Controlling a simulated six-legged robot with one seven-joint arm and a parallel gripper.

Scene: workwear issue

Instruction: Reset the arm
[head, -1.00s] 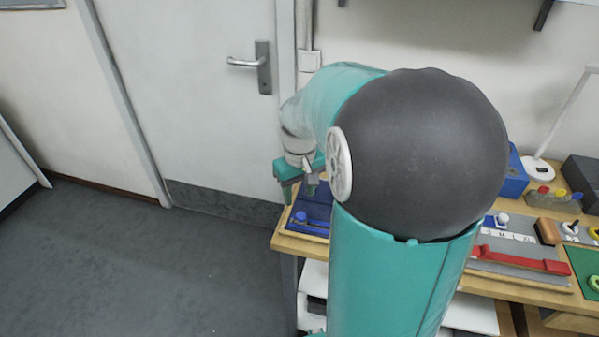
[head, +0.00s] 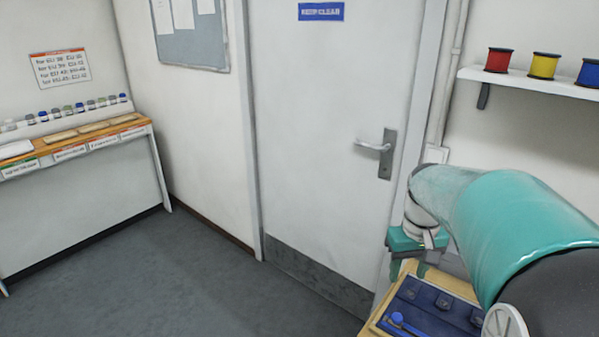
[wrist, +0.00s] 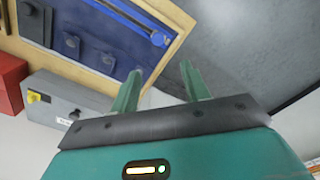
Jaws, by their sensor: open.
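The gripper is open and empty. My arm fills the right edge of the head view and hides most of the bench. A blue tray (head: 430,305) with a blue knob lies on the bench below the gripper, and it also shows in the wrist view (wrist: 105,35).
A white door (head: 320,130) with a lever handle stands behind the gripper. A shelf (head: 530,82) with red, yellow and blue spools is at upper right. A narrow side counter (head: 75,140) is at left. The grey floor (head: 200,270) between is clear. The wrist view shows a grey box (wrist: 65,98).

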